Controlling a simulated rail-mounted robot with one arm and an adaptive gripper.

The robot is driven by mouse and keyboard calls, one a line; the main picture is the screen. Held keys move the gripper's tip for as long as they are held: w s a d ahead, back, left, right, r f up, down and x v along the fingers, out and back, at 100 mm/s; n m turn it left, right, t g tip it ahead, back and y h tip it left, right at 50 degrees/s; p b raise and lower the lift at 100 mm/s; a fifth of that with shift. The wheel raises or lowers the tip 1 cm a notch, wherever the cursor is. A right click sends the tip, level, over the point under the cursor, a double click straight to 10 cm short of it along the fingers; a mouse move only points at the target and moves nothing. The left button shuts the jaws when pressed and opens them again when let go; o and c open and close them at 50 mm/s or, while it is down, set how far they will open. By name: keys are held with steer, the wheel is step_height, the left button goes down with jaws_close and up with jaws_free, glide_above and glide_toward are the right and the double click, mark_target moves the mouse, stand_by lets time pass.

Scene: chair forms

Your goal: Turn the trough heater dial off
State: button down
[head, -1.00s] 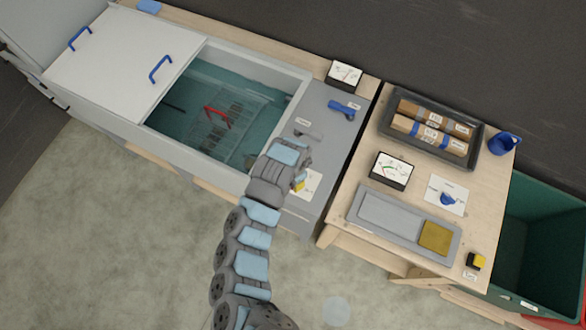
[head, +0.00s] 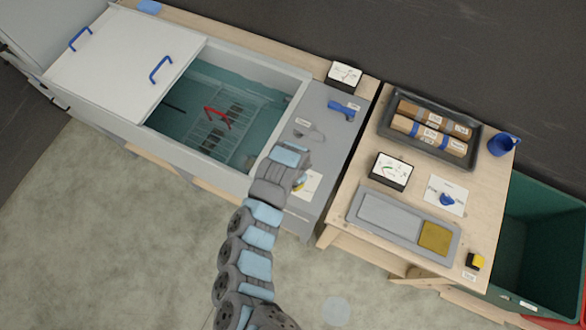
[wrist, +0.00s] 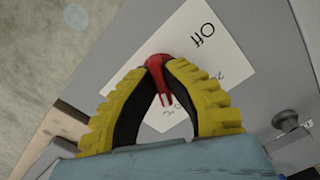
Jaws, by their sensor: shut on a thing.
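The red heater dial (wrist: 157,62) sits on a white card (wrist: 215,55) on the grey panel in the wrist view. The word "Off" is on the card, just right of the dial in that view. My gripper (wrist: 158,68) has yellow ribbed fingers with black inner pads, and their tips are shut on the dial. In the head view the card (head: 312,185) shows beside my gripper (head: 298,184), and my wrist hides the dial.
The open trough (head: 185,120) of teal water, with a red-handled rack (head: 217,116), lies left. A blue lever (head: 341,109) and a small grey lever are on the panel. The wooden table (head: 345,228) to the right bears a tray (head: 473,158) of wrapped blocks and a second dial (head: 447,199).

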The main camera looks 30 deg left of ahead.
steer(key=shift+n, duration=0.4)
steer(key=n+p, duration=0.2)
steer(key=n, duration=0.3)
steer(key=shift+d+r+n+p, duration=0.1)
steer(key=shift+d+n+p, duration=0.05)
steer(key=shift+n+p, duration=0.15)
steer(key=n+p, duration=0.1)
steer(key=n, duration=0.2)
steer(key=shift+d+n, duration=0.1)
steer(key=shift+n, duration=0.2)
steer(key=n, duration=0.3)
steer(key=shift+n, duration=0.3)
steer(key=n, duration=0.5)
steer(key=shift+w+d+f+b, duration=0.15)
steer(key=shift+f+b, duration=0.1)
steer(key=shift+b, duration=0.15)
steer(key=shift+n+b, duration=1.35)
steer(key=shift+n, duration=1.35)
steer(key=shift+r, duration=0.1)
